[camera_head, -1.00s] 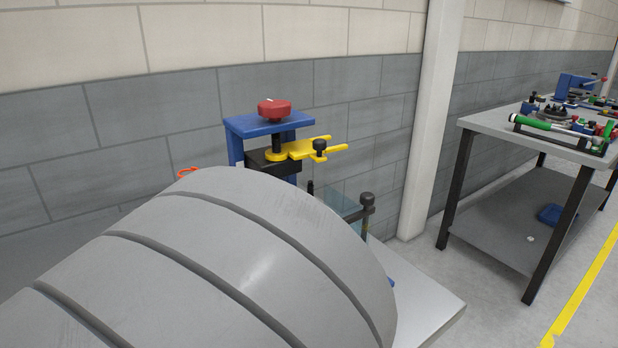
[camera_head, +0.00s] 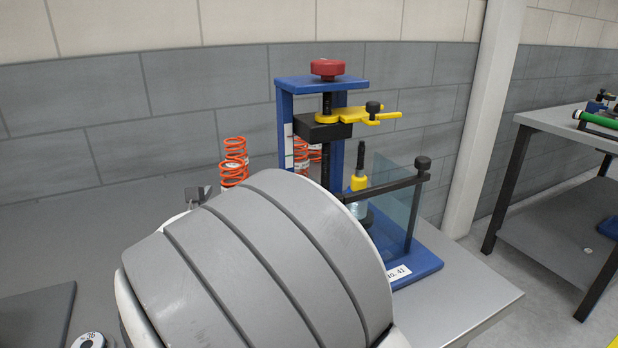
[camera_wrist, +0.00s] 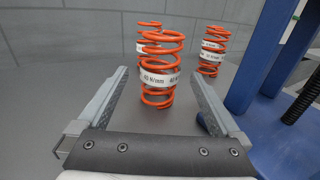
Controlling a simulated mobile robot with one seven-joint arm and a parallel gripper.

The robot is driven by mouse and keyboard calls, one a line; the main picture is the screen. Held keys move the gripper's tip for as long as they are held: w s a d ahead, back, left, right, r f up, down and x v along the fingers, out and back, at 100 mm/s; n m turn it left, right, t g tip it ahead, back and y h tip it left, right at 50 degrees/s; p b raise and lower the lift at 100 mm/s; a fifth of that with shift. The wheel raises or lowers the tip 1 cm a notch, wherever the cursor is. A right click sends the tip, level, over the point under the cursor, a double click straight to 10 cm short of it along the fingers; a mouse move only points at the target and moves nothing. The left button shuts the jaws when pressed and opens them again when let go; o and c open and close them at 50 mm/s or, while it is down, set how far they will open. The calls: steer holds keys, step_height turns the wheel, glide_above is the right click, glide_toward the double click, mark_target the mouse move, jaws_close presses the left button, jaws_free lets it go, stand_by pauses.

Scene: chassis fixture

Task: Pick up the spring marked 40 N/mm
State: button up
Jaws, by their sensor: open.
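An orange coil spring with a white band reading 40 N/mm (camera_wrist: 160,78) stands upright on the grey table in the wrist view. My gripper (camera_wrist: 161,88) is open, with one finger on each side of this spring in the picture. I see clear space beside both fingers; how deep the spring sits between them is hard to tell. In the head view, orange springs (camera_head: 234,160) stand beyond my arm, their labels unreadable. Part of my gripper (camera_head: 197,195) shows there at the left, the rest hidden by my arm.
Another orange spring (camera_wrist: 150,27) stands just behind, partly hidden, and one stands to the right (camera_wrist: 211,50). A blue press (camera_head: 322,84) with a red knob, yellow clamp and clear guard (camera_head: 393,200) stands right of my arm. A side table (camera_head: 560,120) is at far right.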

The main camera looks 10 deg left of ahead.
mark_target(234, 180)
steer(key=shift+b+x, duration=0.85)
steer(key=shift+x, duration=2)
steer(key=shift+d+r, duration=0.1)
steer(key=shift+r, duration=0.2)
jaws_close()
